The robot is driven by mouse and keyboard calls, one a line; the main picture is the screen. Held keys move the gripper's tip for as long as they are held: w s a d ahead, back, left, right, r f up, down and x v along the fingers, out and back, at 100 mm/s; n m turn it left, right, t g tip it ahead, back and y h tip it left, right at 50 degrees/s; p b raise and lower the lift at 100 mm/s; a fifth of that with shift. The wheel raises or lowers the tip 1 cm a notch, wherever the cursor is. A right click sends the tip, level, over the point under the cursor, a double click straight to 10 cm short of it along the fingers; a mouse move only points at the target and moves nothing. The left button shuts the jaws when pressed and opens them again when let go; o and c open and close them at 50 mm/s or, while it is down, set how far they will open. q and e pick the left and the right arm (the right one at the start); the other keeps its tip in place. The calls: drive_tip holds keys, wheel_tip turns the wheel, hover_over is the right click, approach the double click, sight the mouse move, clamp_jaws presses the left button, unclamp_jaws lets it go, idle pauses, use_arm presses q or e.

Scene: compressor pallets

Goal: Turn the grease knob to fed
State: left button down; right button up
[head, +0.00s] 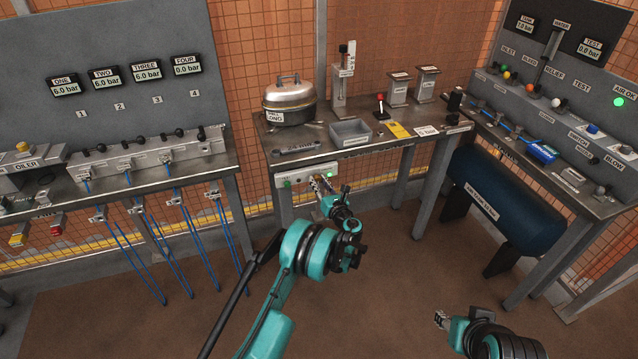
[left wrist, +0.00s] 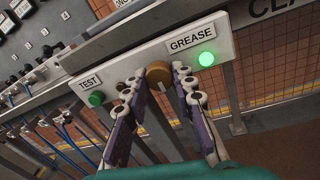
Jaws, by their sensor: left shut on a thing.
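The grease knob (left wrist: 158,70) is a round brown knob on a white panel (left wrist: 135,62) in the left wrist view, beside the GREASE label (left wrist: 192,37). A lamp (left wrist: 207,58) right of the knob glows green. My left gripper (head: 319,182) reaches the panel under the middle bench in the head view. Its purple-padded fingers stand on either side of the knob and are shut on it.
A green button (left wrist: 96,98) by the TEST label sits left on the same panel. The bench (head: 347,152) above carries a pot (head: 289,97), a grey tray (head: 350,133) and stands. A blue tank (head: 507,199) stands under the right bench. The floor in front is clear.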

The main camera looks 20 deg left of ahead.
use_arm(q)
drive_tip(key=shift+f, duration=0.1)
idle(0.4)
drive_tip(key=c, duration=1.2)
unclamp_jaws()
drive_tip(key=v, duration=1.2)
